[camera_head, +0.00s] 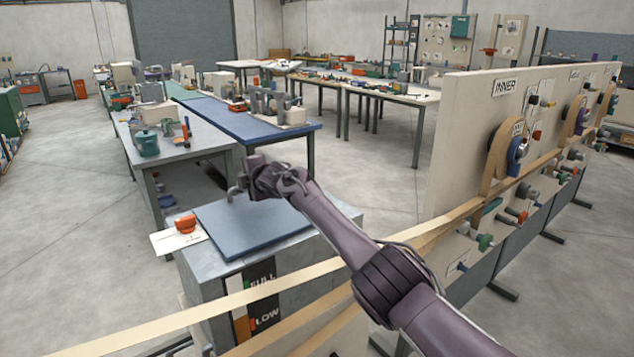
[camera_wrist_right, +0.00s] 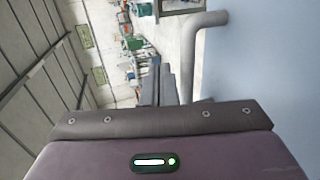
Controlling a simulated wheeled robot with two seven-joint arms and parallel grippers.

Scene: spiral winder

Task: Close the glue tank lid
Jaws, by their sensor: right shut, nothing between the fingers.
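The glue tank (camera_head: 222,305) is a grey box with FULL and LOW marks on its front. Its blue lid (camera_head: 255,228) lies flat, or nearly flat, over the tank top; I cannot tell whether it is fully seated. My right gripper (camera_head: 243,184) is over the lid's far left part, shut and empty. A grey curved lid handle (camera_wrist_right: 194,55) shows in the right wrist view, close beside the shut fingers (camera_wrist_right: 163,80), with the blue lid surface (camera_wrist_right: 265,70) behind it. Contact with the handle is unclear. My left gripper is out of view.
Pale strips (camera_head: 190,312) cross in front of the tank. A small plate with an orange-red part (camera_head: 185,224) sits left of the lid. A panel marked INNER (camera_head: 465,130) stands at right. Work tables (camera_head: 215,130) are behind, with open floor between.

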